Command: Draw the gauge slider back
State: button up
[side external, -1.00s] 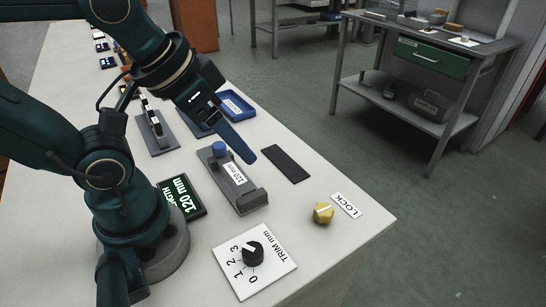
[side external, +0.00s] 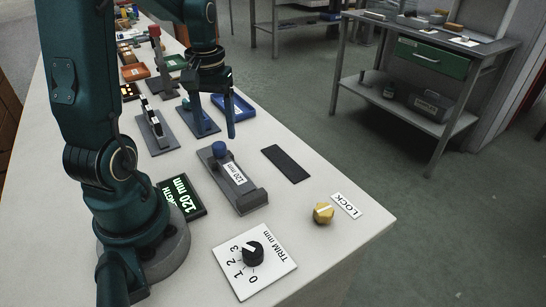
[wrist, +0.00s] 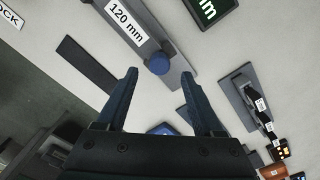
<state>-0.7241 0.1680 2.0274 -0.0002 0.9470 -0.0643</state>
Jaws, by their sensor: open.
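The gauge (side external: 237,183) is a grey block on a dark base, with a white "120 mm" label on its top. A blue knob (side external: 219,148) stands at its far end, probably the slider's handle. In the wrist view the knob (wrist: 159,62) lies beyond my gripper's fingertips, between their lines. My gripper (side external: 213,128) points down, open and empty, above the bench on the far side of the knob. In the wrist view its two fingers (wrist: 163,83) are spread wide apart and touch nothing.
A display (side external: 183,197) reads 120 mm. A TRIM dial (side external: 252,252), yellow knob (side external: 323,212), LOCK label (side external: 346,205) and black strip (side external: 285,164) surround the gauge. A blue tray (side external: 232,106) and an upright labelled stand (side external: 155,130) are near my gripper.

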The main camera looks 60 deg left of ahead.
aim_at(219, 144)
jog(key=shift+f, duration=2.05)
grip_shut()
